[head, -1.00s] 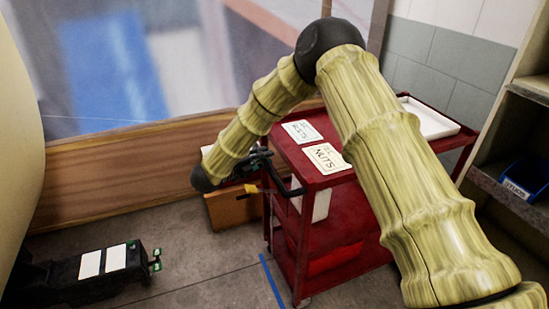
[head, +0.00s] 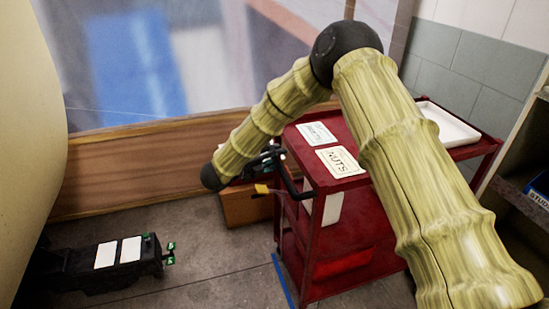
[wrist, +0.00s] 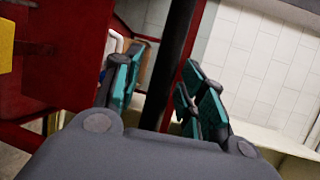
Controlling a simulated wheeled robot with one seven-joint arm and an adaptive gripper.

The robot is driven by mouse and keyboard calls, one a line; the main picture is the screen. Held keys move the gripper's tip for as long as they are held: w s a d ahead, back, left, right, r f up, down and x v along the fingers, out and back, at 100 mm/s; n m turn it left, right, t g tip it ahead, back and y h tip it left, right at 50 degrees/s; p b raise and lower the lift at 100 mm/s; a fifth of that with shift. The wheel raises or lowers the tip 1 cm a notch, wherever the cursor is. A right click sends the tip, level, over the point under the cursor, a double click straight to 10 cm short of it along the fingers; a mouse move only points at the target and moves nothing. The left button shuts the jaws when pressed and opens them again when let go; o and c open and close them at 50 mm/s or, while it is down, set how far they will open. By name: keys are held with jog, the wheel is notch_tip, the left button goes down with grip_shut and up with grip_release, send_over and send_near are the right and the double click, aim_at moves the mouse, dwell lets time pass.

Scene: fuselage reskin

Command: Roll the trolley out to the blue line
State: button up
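The red trolley (head: 345,235) stands right of centre in the head view, partly hidden behind my arm. Its dark push handle (head: 292,178) sticks out at its left end. The blue line (head: 284,283) is on the floor close beside the trolley's lower left end; only a short piece shows. My gripper (head: 268,160) is at the handle. In the wrist view my gripper (wrist: 162,92) is open, its teal-padded fingers on either side of the black handle bar (wrist: 175,60). The bar is nearer the right finger, with a gap on the left; contact is unclear.
Cards, one reading NUTS (head: 339,162), and a white tray (head: 447,122) are on the trolley top. A brown box (head: 243,207) sits behind its left end. A low black unit (head: 105,262) is on the floor at left. Shelving (head: 520,165) stands at right. Floor between is clear.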

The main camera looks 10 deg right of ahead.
jog(key=v, duration=1.2)
jog(key=shift+s+d, duration=0.1)
